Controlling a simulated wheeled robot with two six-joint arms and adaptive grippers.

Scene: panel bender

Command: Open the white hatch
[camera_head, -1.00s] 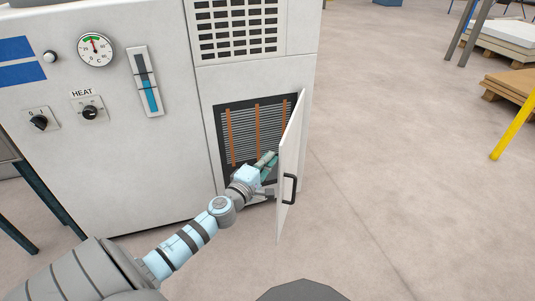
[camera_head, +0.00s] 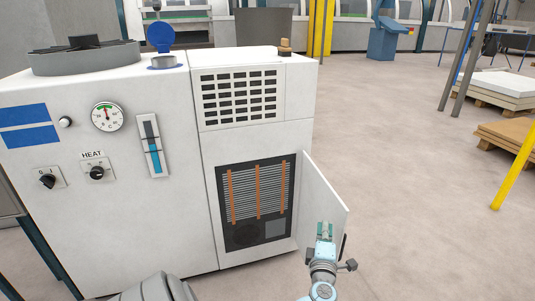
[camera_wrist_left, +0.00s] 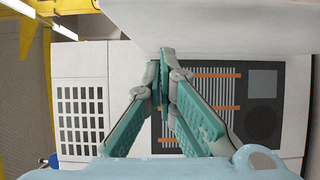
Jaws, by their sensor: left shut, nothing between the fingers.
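The white hatch (camera_head: 318,190) stands wide open in the head view, hinged on the right side of a dark opening (camera_head: 258,200) in the white machine. Its inner face is turned towards the opening, and part of its dark handle shows at the far edge. My left gripper (camera_head: 325,229) is shut and empty in front of the hatch's inner face, covering part of it. In the left wrist view the hatch (camera_wrist_left: 225,28) fills the upper right, and the shut fingertips (camera_wrist_left: 162,62) overlap its edge. I cannot tell whether they touch it. My right gripper is out of view.
The opening shows grey fins with orange strips (camera_head: 258,190). Gauges and knobs (camera_head: 97,172) are on the machine's left front. Open floor (camera_head: 410,200) lies to the right, with loaded pallets (camera_head: 505,145) and a yellow post (camera_head: 515,170) beyond.

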